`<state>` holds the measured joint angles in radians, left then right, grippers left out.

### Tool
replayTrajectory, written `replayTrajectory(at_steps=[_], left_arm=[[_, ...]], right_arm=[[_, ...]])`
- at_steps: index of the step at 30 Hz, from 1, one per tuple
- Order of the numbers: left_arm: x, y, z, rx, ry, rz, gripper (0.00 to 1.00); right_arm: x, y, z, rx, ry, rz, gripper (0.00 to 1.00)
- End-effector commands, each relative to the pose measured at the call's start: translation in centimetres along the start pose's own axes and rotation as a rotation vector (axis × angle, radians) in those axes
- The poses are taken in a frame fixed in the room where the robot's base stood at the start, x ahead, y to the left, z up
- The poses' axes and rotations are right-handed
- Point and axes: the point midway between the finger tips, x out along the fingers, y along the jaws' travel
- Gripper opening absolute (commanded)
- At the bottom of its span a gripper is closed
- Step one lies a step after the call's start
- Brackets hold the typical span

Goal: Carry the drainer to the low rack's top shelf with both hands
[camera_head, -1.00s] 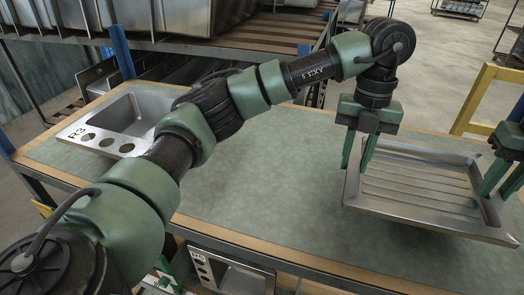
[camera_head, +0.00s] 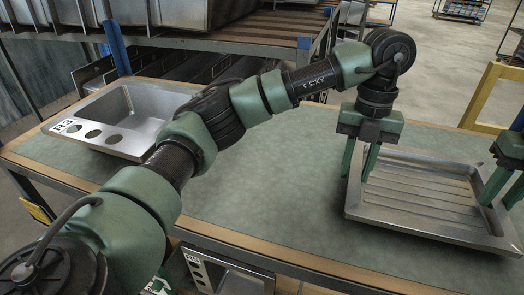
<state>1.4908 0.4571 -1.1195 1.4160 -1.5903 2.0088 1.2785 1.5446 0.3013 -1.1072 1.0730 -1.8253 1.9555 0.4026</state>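The drainer (camera_head: 425,228), a shallow metal tray with a ribbed floor, is at the right of the head view, over the green tabletop. My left gripper (camera_head: 359,178) has its fingers on either side of the drainer's left wall and appears closed on it. My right gripper (camera_head: 496,200) is at the drainer's right wall, partly cut off by the picture edge, its fingers astride the rim. Whether the drainer's underside touches the tabletop is hard to tell. I cannot identify the low rack with certainty.
A metal sink (camera_head: 135,108) with several holes stands on the table's (camera_head: 270,195) left end. Another sink (camera_head: 235,278) shows below the front edge. A rack (camera_head: 262,50) holding metal basins stands behind. A yellow frame (camera_head: 490,95) is at the right. The middle tabletop is clear.

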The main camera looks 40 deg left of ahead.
Motion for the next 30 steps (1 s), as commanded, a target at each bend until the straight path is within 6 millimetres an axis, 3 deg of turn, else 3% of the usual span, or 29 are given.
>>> replayTrajectory(at_steps=[14,30], left_arm=[[-0.9,-0.1,0.0,0.000,-0.003,-0.003,0.45],[-10.8,0.0,-0.1,-0.003,-0.006,-0.002,0.45]], right_arm=[[-0.2,0.0,0.0,-0.001,0.000,0.001,0.45],[-0.2,0.1,0.0,-0.001,0.000,0.002,0.45]])
